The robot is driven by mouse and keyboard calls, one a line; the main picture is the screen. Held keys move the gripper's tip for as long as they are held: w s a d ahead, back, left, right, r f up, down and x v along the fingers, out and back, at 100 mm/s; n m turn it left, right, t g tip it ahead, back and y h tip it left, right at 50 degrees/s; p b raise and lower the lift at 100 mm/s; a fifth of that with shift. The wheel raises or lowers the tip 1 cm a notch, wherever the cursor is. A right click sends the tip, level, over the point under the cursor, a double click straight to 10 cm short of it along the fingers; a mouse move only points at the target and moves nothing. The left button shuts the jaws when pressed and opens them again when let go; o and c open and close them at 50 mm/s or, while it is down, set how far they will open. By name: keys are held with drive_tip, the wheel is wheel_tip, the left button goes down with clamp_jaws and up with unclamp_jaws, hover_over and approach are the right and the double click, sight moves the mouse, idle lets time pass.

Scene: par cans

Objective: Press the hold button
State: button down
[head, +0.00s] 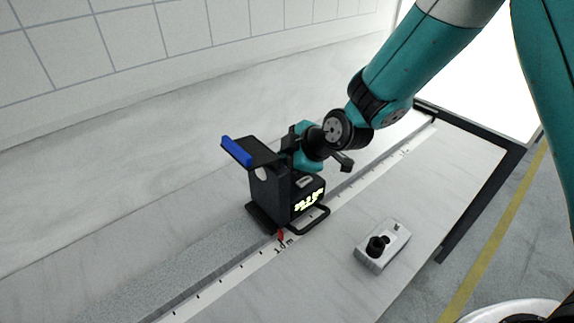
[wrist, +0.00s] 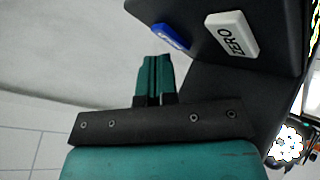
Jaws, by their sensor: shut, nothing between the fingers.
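A black measuring instrument (head: 268,190) with a lit display (head: 308,201) stands on the bench. In the wrist view its dark face (wrist: 262,30) carries a white button marked ZERO (wrist: 232,35) and a smaller blue button (wrist: 170,37) to its left. The blue button's light lettering is too small to read surely; no other button there could be the hold button. My gripper (wrist: 157,62) is shut and empty, its fingertips just below the blue button in that picture, seemingly apart from it. In the head view the fingertips are hidden around the instrument's top.
A marked scale strip (head: 225,282) runs along the bench, with a red pointer (head: 281,235) at the instrument. A grey box with a black knob (head: 378,245) sits to the right. The front bench is otherwise clear.

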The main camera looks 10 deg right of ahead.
drive_tip(key=shift+r, duration=0.3)
drive_tip(key=shift+r+p, duration=1.6)
drive_tip(key=shift+r, duration=1)
